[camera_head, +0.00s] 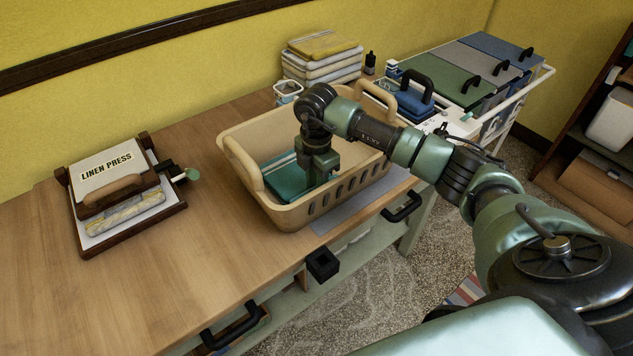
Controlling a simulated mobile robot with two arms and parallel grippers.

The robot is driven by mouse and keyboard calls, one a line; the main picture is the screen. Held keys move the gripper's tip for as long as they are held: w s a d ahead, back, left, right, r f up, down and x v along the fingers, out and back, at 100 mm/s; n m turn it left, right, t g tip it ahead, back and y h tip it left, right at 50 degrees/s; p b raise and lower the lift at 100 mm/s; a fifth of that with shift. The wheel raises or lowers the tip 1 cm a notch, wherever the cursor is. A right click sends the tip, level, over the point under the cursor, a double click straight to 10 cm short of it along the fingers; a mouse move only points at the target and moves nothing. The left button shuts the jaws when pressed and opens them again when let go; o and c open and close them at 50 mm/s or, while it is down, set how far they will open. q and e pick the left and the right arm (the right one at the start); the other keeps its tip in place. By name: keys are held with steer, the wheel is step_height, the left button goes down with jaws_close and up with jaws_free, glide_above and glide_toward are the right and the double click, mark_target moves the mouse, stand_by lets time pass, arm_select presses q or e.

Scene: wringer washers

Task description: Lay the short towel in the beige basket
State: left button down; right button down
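The beige basket (322,211) stands on the wooden counter, with its handles up at the left and right ends. Folded teal cloth (284,184) with a pale edge lies inside, toward the left; it may be the short towel, but its full length cannot be judged. My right gripper (318,172) points down inside the basket at the right end of the teal cloth, at or just above it. Its fingertips are hidden, so I cannot tell whether they hold the cloth. My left gripper is not in view.
A linen press (116,190) with folded cloth stands at the left. Stacked folded linens (322,58) are behind the basket. A cart (480,70) with coloured lids stands at the right. The counter (200,262) is clear between press and basket.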

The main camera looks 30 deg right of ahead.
steer(key=c, duration=1.1)
jaws_free()
steer(key=shift+f, duration=0.1)
steer(key=shift+r, duration=0.2)
steer(key=shift+w+r, duration=0.1)
steer(key=shift+r, duration=0.15)
step_height(320, 180, up, 11)
steer(key=b, duration=0.2)
steer(key=shift+r+b, duration=0.2)
steer(key=shift+b, duration=0.1)
